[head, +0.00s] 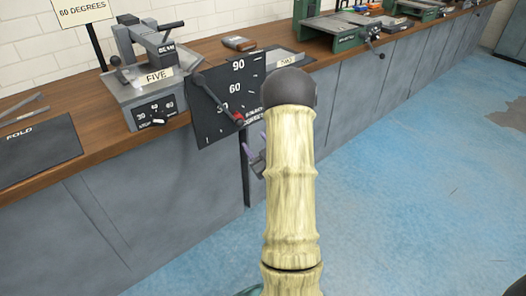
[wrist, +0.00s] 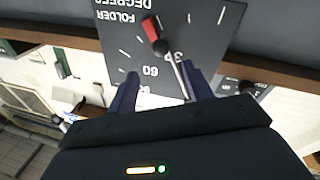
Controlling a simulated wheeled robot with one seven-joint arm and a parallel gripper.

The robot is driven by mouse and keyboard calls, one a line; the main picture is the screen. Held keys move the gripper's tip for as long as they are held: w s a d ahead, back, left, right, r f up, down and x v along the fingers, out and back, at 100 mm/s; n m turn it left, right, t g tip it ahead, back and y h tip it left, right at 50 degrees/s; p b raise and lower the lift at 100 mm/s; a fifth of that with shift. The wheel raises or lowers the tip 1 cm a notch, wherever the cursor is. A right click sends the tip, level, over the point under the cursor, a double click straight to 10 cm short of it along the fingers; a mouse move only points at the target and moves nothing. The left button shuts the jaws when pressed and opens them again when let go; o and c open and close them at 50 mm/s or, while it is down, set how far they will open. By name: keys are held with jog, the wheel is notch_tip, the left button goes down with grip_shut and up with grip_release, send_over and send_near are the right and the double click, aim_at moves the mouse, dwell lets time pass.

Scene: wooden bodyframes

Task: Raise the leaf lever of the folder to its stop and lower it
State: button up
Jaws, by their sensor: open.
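The folder's black degree plate (head: 212,128) hangs at the bench's front edge, marked 30, 60 and 90. The leaf lever (head: 219,98) runs from a hub near the red piece up and left to a dark knob, passing between 30 and 60. In the wrist view the plate (wrist: 205,20) is upside down. The lever's thin rod (wrist: 177,76) runs between my gripper's open blue fingers (wrist: 160,74), nearer the right one; its knob end is hidden there. In the head view my gripper (head: 261,147) is partly hidden behind my arm. Contact with the lever cannot be told.
A grey device labelled FIVE (head: 150,92) stands left of the plate on the wooden bench (head: 95,140). A dark FOLD mat (head: 40,152) lies farther left. Green machines (head: 335,32) stand at the back right. The blue floor (head: 420,190) is open at right.

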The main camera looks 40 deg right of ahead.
jog(key=s, duration=0.4)
jog(key=shift+a+f, duration=0.2)
jog(key=shift+a, duration=0.05)
jog(key=shift+w, duration=0.1)
